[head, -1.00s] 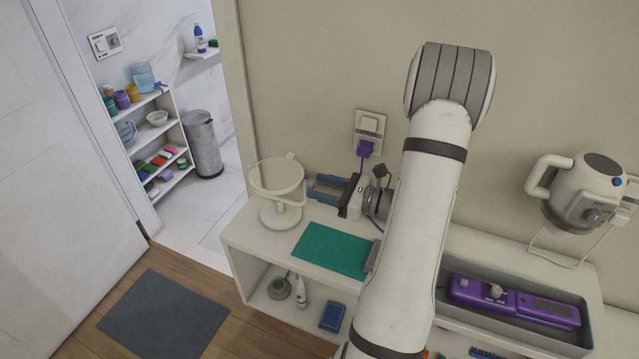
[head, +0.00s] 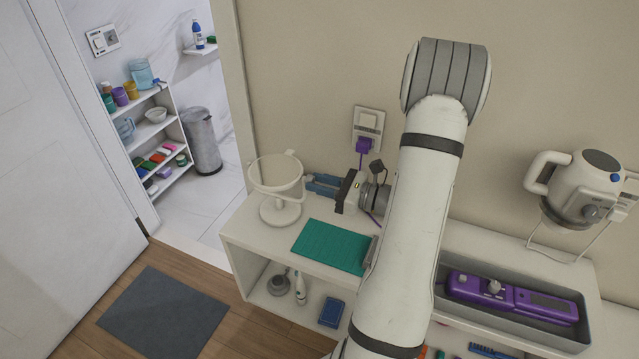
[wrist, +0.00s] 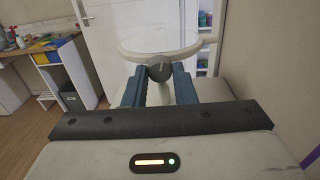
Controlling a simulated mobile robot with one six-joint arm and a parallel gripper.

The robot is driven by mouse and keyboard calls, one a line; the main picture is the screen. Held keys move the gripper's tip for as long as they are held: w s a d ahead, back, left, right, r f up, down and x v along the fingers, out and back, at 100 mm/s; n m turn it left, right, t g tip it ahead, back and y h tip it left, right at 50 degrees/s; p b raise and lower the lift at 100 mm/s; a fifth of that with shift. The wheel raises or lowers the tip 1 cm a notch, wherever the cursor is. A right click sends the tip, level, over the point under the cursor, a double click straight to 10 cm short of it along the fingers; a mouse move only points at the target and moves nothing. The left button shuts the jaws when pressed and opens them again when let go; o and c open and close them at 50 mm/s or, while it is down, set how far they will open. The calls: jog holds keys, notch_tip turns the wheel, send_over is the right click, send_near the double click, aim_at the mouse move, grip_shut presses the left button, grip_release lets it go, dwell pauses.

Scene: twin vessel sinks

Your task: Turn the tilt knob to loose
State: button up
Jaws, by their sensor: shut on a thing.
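A cream round mirror-like piece on a stand (head: 281,208) stands at the left end of the white counter, held in a yoke. In the wrist view its pale ring (wrist: 128,50) lies straight ahead. The tilt knob (wrist: 159,68) is a small dark grey round knob on the ring's near side, with a pale line on its face. My gripper (wrist: 160,76) has its two blue fingers on either side of the knob and is shut on it. In the head view my gripper (head: 309,184) reaches left to the stand, and the knob is hidden. The knob's markings cannot be read.
A green mat (head: 331,247) lies on the counter in front of my gripper. A purple plug (head: 364,146) sits in the wall socket behind it, its cord running down close by. A grey tray (head: 455,298) with a purple device is to the right.

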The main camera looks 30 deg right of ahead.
jog(key=m+p, duration=0.2)
jog(key=m, duration=0.1)
jog(key=m+p, duration=0.1)
jog(key=shift+r+p, duration=0.25)
jog(key=shift+p, duration=0.15)
jog(key=m+p, duration=0.3)
jog(key=m, duration=0.2)
jog(key=shift+f+m, duration=0.1)
jog(key=shift+m, duration=0.3)
jog(key=m, duration=0.5)
jog(key=shift+m+p, duration=0.3)
jog(key=shift+p, duration=0.05)
jog(key=m, duration=0.5)
jog(key=shift+m, duration=0.4)
jog(key=o, duration=1)
